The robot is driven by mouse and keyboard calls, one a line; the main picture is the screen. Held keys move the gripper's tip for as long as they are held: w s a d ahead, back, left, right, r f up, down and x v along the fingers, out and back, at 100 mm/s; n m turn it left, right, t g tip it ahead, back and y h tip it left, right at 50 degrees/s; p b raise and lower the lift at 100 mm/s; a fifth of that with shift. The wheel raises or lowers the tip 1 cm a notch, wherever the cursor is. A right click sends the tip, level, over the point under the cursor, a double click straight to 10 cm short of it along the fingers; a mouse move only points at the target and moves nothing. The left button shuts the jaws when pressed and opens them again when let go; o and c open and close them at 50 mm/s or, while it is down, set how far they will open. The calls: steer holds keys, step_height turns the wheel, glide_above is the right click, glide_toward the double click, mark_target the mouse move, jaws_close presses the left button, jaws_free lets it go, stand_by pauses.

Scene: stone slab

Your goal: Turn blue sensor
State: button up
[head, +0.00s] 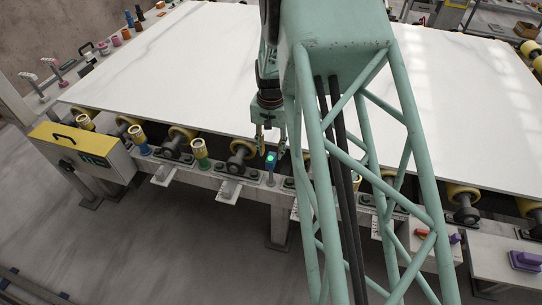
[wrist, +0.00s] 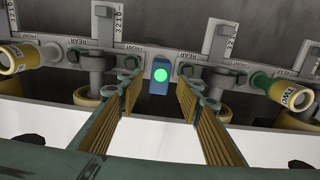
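The blue sensor (head: 271,160) is a small upright blue block with a lit green round face, standing on the rail at the slab's front edge. In the wrist view the sensor (wrist: 159,76) shows centrally, just beyond and between the two fingertips. My gripper (head: 270,142) hangs over the slab's front edge, close by the sensor. In the wrist view my gripper (wrist: 157,85) has its two ribbed yellow-brown fingers spread wide apart, with nothing between the pads.
The white stone slab (head: 180,60) lies on yellow rollers (head: 182,135). A green-and-yellow cylinder (head: 200,152) and a blue-and-yellow cylinder (head: 138,138) stand along the rail to the left. A yellow control box (head: 85,150) is at far left. A purple-handled part (head: 525,260) sits at lower right.

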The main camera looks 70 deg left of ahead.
mark_target(272, 157)
step_height(272, 157, up, 7)
steer(key=shift+f, duration=0.2)
steer(key=shift+w, duration=0.1)
stand_by(0.9)
